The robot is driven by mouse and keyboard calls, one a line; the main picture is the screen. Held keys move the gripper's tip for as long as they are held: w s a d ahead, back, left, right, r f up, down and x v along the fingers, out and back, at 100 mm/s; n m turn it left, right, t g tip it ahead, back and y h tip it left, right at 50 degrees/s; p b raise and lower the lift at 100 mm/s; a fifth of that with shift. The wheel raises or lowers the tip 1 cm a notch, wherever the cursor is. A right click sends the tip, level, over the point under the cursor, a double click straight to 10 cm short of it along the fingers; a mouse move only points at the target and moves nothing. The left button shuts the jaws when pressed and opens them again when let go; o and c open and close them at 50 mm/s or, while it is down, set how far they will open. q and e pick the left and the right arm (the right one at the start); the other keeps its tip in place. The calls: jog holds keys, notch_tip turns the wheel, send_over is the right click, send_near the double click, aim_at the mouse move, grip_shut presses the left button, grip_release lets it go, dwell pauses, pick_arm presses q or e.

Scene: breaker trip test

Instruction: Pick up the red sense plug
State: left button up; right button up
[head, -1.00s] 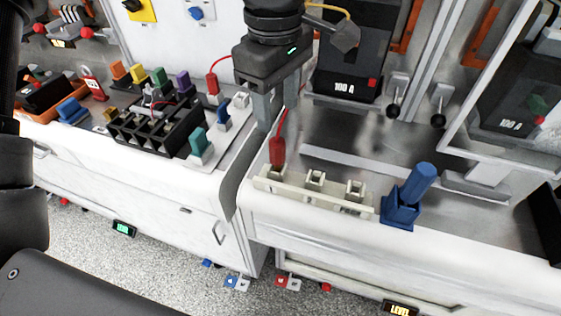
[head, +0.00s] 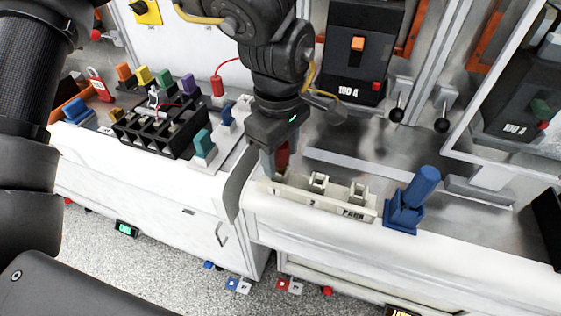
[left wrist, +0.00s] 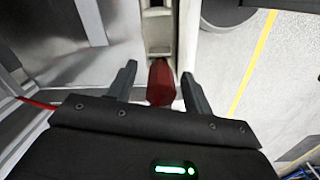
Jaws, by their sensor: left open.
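The red sense plug (head: 283,154) stands in the leftmost slot of a cream holder strip (head: 300,199) at the bench's front edge. My left gripper (head: 276,168) is lowered over it from above and partly hides it in the head view. In the left wrist view the red plug (left wrist: 161,84) lies between the two open fingers (left wrist: 159,72), with a visible gap on the right side. The fingers are apart and not closed on it. The slots to its right, one marked PARK, are empty. My right gripper is not in view.
A blue handle on a blue base (head: 407,205) stands just right of the strip. A black terminal block (head: 160,132) and several coloured plugs are on the left bench, with another red plug (head: 217,85). A black 100 A breaker (head: 352,60) stands behind.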

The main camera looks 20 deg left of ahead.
pick_arm(q)
jog(key=shift+f, duration=0.45)
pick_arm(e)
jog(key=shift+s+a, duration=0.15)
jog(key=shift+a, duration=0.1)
pick_arm(q)
grip_shut()
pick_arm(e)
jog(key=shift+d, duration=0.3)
pick_arm(q)
jog(key=shift+r, duration=0.1)
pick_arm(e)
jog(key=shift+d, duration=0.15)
